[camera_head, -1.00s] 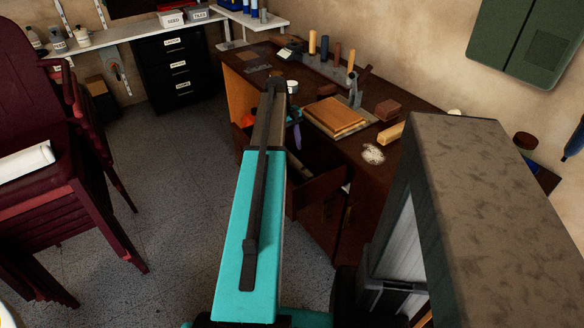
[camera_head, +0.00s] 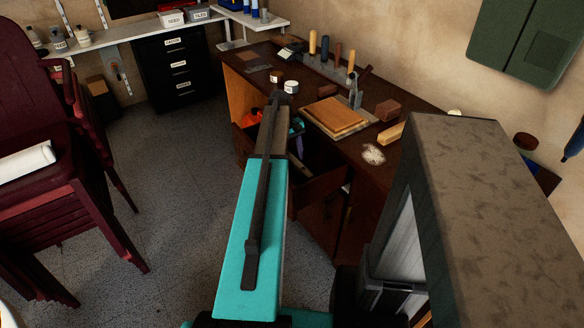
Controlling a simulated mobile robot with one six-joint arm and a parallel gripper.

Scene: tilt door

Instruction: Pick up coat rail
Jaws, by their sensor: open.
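I cannot make out anything that is surely a coat rail. A long grey rack with several upright wooden and dark handles (camera_head: 325,48) stands along the back of the brown workbench (camera_head: 372,172); I cannot tell if it is the rail. My teal and dark arm reaches from the bottom middle towards the bench's left end, and its upper end covers part of the open drawer (camera_head: 318,190). My gripper is hidden behind the arm. A small teal piece shows beside the arm over the drawer, probably part of my arm.
The drawer holds orange and purple items, partly hidden. A wooden block (camera_head: 334,117) and a white pile (camera_head: 373,154) lie on the bench. Stacked maroon chairs (camera_head: 75,180) stand left. A large grey-brown box-like body (camera_head: 490,200) blocks the lower right. Floor (camera_head: 175,190) between chairs and bench is clear.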

